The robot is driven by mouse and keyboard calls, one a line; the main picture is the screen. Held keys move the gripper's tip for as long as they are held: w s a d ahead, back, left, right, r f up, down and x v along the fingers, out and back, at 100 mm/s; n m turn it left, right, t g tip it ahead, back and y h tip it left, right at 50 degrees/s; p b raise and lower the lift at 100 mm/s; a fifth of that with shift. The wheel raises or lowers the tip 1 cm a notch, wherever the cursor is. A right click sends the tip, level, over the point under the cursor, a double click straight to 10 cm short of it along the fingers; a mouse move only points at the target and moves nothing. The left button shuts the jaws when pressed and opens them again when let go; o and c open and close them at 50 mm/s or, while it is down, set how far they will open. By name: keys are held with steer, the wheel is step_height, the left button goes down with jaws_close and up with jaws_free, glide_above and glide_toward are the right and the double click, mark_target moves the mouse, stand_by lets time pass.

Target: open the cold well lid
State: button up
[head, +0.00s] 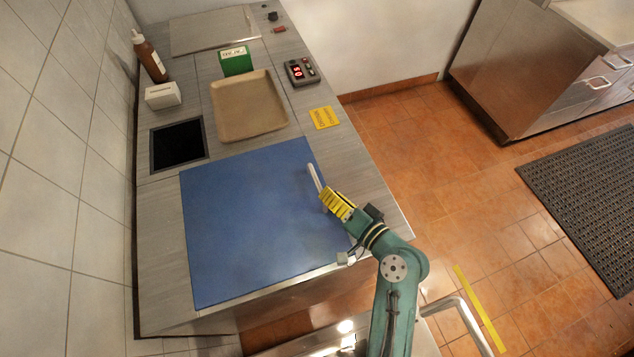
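A large flat blue panel (245,225), which looks like the cold well lid, lies flat on the grey counter in the head view. A pale bar handle (314,178) runs along its right side. My gripper (327,194), with yellow fingers, is over the right part of the panel, at the near end of the handle. The gripper hides that end of the handle. I cannot tell whether the fingers are around the bar, touching it or just above it, nor whether they are open or shut.
Behind the panel are a dark square opening (178,146), a tan tray (246,106), a white box (162,95), a brown bottle (150,58), a green box (236,61) and a timer (300,72). A tiled wall (60,170) borders the left. Orange floor (430,140) lies right.

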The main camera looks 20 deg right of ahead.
mark_target(317, 182)
steer(key=x, duration=0.5)
steer(key=shift+w, duration=0.35)
jaws_close()
